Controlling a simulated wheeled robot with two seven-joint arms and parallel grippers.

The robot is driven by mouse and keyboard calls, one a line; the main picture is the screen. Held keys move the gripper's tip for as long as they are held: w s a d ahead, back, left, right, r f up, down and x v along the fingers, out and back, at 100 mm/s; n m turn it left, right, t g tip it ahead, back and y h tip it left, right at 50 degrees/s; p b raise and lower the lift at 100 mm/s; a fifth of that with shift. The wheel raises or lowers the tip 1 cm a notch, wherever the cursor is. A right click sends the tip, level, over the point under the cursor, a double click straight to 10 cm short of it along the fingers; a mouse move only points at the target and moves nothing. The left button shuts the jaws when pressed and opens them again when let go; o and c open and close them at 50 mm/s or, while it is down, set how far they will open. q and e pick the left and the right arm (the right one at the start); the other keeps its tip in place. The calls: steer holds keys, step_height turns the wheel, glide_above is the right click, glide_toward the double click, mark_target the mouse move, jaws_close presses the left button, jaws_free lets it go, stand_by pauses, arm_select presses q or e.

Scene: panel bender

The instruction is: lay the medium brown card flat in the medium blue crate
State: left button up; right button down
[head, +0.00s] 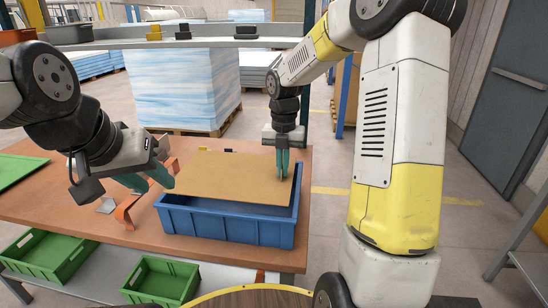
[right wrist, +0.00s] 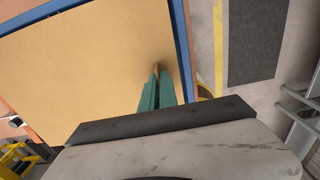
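The medium brown card (head: 225,178) lies over the mouth of the medium blue crate (head: 225,225), covering most of it. The card's back edge hides the crate's back rim. A strip of the crate shows along the front and right. In the right wrist view, the card (right wrist: 90,60) has the crate's blue rim (right wrist: 181,30) beyond its edge. My left gripper (head: 160,188) is open and empty beside the card's left edge.
The crate stands on a brown table (head: 60,195). Orange bent strips (head: 128,212) lie left of the crate. Green crates (head: 160,280) sit on a lower shelf, and a green tray (head: 18,170) lies at the far left. A shelf (head: 190,43) spans the back.

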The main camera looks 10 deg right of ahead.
steer(key=shift+f, duration=5.3)
steer(key=c, duration=1.6)
jaws_free()
steer(key=shift+o, duration=0.2)
